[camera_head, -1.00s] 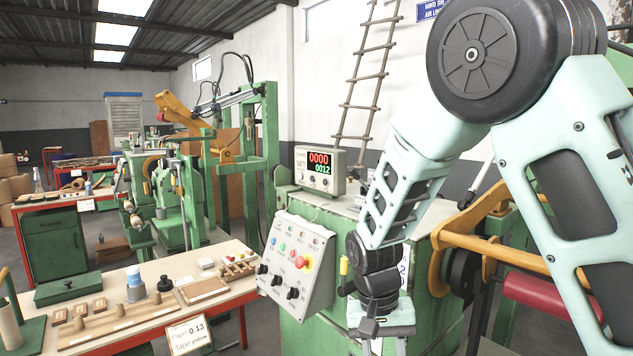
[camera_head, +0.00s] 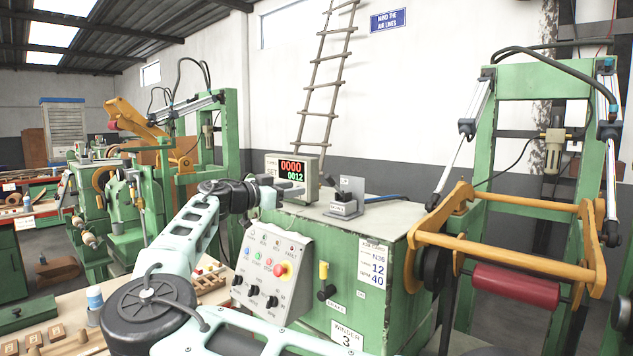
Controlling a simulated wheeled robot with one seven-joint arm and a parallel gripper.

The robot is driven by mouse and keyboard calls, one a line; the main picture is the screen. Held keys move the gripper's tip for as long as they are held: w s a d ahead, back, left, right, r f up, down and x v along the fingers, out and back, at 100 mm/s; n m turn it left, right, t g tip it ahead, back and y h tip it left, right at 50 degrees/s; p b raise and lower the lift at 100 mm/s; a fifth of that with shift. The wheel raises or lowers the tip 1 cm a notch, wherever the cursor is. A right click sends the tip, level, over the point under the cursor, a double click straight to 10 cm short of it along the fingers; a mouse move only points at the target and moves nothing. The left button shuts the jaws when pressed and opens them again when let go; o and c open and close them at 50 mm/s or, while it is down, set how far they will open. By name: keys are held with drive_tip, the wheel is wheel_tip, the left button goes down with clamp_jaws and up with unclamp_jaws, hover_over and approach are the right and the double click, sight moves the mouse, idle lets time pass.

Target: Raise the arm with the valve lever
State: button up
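A small dark valve block with a grey lever (camera_head: 345,207) and small label plates stands on top of the green winder cabinet (camera_head: 385,240). A blue air hose runs from it to the right. The winder's yellow arm frame (camera_head: 515,250) is at the right, with a red roller (camera_head: 515,282) below its front bar and air cylinders (camera_head: 612,170) at its sides. My gripper (camera_head: 290,190) is in front of the counter display, left of the valve block and apart from it in the picture. It is small and seen against the display, so its opening is unclear.
The counter display (camera_head: 290,170) stands left of the valve. A sloped control panel (camera_head: 272,270) with buttons and knobs is on the cabinet front. A wooden bench (camera_head: 60,345) with parts is at lower left.

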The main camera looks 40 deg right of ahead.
sight(336, 186)
drive_tip(key=d+p, duration=0.2)
drive_tip(key=d, duration=0.3)
drive_tip(key=d+p, duration=0.3)
drive_tip(key=d, duration=0.2)
drive_tip(key=d+p, duration=0.2)
drive_tip(key=d, duration=0.4)
drive_tip(key=shift+s+d+r+p, duration=0.1)
drive_tip(key=shift+s+r+p, duration=0.2)
drive_tip(key=shift+p, duration=0.05)
drive_tip(key=shift+d+f, duration=0.15)
drive_tip(key=shift+d, duration=0.3)
clamp_jaws()
